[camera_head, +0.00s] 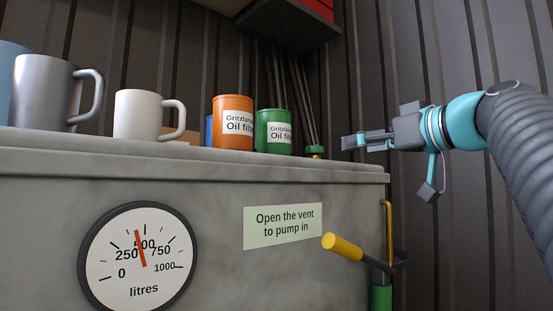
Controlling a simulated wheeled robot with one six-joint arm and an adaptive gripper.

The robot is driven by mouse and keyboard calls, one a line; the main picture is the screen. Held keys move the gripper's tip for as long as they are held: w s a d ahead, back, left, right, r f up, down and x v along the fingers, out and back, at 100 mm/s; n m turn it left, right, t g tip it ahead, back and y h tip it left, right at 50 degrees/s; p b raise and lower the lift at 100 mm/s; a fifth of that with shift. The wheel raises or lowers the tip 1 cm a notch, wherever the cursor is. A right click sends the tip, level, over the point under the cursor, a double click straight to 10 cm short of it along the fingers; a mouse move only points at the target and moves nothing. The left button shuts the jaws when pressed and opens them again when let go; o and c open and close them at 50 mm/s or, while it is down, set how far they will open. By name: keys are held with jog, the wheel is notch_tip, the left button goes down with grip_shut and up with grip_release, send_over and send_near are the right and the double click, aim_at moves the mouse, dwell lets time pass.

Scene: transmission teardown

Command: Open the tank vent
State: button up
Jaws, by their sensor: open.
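The grey tank (215,178) fills the lower left of the head view, with a flat top. A pale green label (283,220) on its front reads "Open the vent to pump in". A lever with a yellow grip (342,247) sticks out near the tank's right end, above a green cylinder (381,298) cut off by the frame. A small green fitting (315,152) shows at the top's right end; I cannot tell if it is the vent. My gripper (350,142) is open and seems empty, pointing left, just right of that fitting in the picture. Its depth is unclear.
A grey mug (45,92), a white mug (140,115), an orange can (233,122) and a green can (274,131) stand on the tank top. A round litres gauge (138,258) is on the front. A dark shelf (285,30) hangs above.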

aim_at(321, 148)
jog(key=x, duration=0.4)
jog(key=p+x, duration=0.1)
jog(key=x, duration=0.4)
jog(key=r+p+x, duration=0.1)
jog(key=x, duration=0.3)
jog(key=shift+w+a, duration=0.1)
jog(key=shift+w, duration=0.35)
jog(key=c, duration=1.1)
jog(key=shift+c, duration=0.2)
